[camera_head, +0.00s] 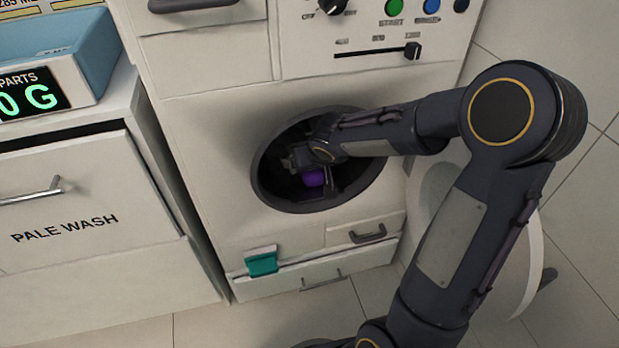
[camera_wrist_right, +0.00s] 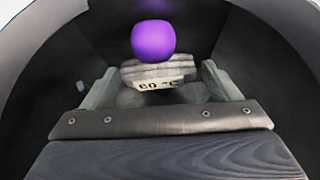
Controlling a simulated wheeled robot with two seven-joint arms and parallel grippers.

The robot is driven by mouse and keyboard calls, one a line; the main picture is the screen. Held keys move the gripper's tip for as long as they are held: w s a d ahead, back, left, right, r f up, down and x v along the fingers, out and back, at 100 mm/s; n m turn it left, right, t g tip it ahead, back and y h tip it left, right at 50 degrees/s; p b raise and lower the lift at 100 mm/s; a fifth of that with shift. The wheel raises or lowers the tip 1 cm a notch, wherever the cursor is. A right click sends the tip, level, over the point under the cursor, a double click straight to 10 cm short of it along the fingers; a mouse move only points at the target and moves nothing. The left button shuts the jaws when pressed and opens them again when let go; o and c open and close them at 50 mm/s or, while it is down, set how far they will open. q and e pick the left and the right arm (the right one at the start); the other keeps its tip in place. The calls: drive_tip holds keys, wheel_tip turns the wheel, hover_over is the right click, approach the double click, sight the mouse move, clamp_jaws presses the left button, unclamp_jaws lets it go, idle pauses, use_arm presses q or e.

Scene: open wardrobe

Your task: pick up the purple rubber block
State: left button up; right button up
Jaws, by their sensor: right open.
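The purple rubber block (camera_head: 314,178) is inside the round drum opening of the white washing machine. It also shows in the right wrist view (camera_wrist_right: 153,40), rounded and ahead of the fingers, near the top of the picture. My right gripper (camera_head: 309,172) reaches into the drum opening from the right, with the block close by its fingers. In the right wrist view the gripper (camera_wrist_right: 158,74) is open, its two fingers apart, and the block appears beyond the gap between them. I cannot tell whether a finger touches it. My left gripper is not in view.
The dark drum rim (camera_head: 262,190) surrounds my gripper closely. A round white door (camera_head: 533,255) hangs open at the right. A grey item marked 60 (camera_wrist_right: 160,75) lies below the block in the wrist view. A teal piece (camera_head: 262,262) sits on the lower front.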

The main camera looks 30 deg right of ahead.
sight(313, 176)
drive_tip(key=x, duration=0.2)
drive_tip(key=b+x, duration=0.1)
drive_tip(key=x, duration=0.1)
drive_tip(key=b+x, duration=0.1)
drive_tip(key=x, duration=0.1)
drive_tip(key=shift+s+d+f, duration=0.1)
drive_tip(key=shift+s+d, duration=0.25)
drive_tip(key=shift+d, duration=0.05)
drive_tip(key=shift+w+f, duration=0.3)
drive_tip(key=shift+f, duration=0.05)
drive_tip(key=c, duration=1.1)
drive_tip(key=shift+r, duration=0.1)
